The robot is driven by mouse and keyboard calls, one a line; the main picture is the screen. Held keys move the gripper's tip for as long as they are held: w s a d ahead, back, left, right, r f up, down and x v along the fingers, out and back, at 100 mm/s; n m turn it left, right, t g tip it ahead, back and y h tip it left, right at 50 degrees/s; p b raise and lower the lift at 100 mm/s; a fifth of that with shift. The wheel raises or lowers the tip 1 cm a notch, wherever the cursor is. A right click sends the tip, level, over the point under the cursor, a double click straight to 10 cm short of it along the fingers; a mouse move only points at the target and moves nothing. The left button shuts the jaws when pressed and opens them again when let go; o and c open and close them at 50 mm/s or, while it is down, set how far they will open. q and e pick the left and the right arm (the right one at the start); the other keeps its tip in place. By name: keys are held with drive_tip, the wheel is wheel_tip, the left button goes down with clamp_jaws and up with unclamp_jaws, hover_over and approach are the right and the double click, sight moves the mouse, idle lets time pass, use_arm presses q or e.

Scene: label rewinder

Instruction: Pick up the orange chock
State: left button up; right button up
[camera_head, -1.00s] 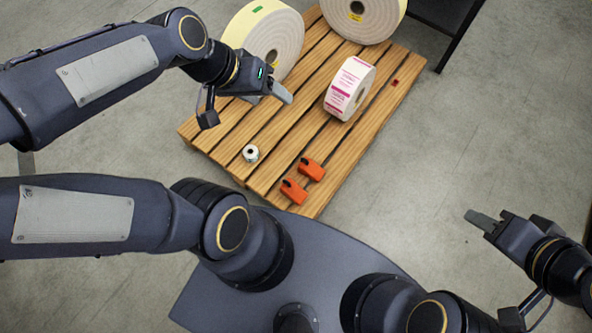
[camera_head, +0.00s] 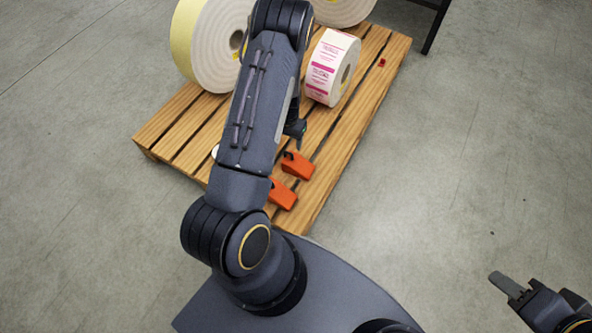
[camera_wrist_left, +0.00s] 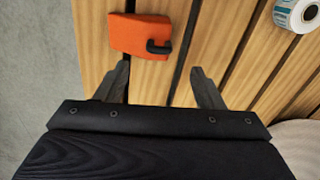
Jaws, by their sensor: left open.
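Two orange chocks lie on the wooden pallet (camera_head: 345,150) near its front corner, one farther back (camera_head: 298,165) and one nearer (camera_head: 282,196), partly covered by my left arm. The left wrist view shows one orange chock (camera_wrist_left: 136,36) with a black hook-shaped handle, beyond the fingertips and left of the middle; I cannot tell which one it is. My left gripper (camera_wrist_left: 162,78) is open and empty, apart from that chock. In the head view it is mostly hidden by its arm. My right gripper (camera_head: 500,282) is out over the floor at the lower right, far from the chocks.
A pink-printed label roll (camera_head: 330,68) and large pale rolls (camera_head: 205,45) stand on the pallet. A small roll with teal print (camera_wrist_left: 298,14) lies right of the chock in the wrist view. Dark gaps run between the slats. Grey floor right of the pallet is clear.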

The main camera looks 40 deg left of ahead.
sight(288, 152)
use_arm(q)
wheel_tip(288, 152, down, 3)
drive_tip(key=shift+b, duration=0.5)
wheel_tip(288, 152, down, 5)
drive_tip(key=b, duration=0.2)
drive_tip(key=shift+s+d+r+b, duration=0.1)
drive_tip(key=shift+b, duration=0.2)
drive_tip(key=shift+r, duration=0.1)
clamp_jaws()
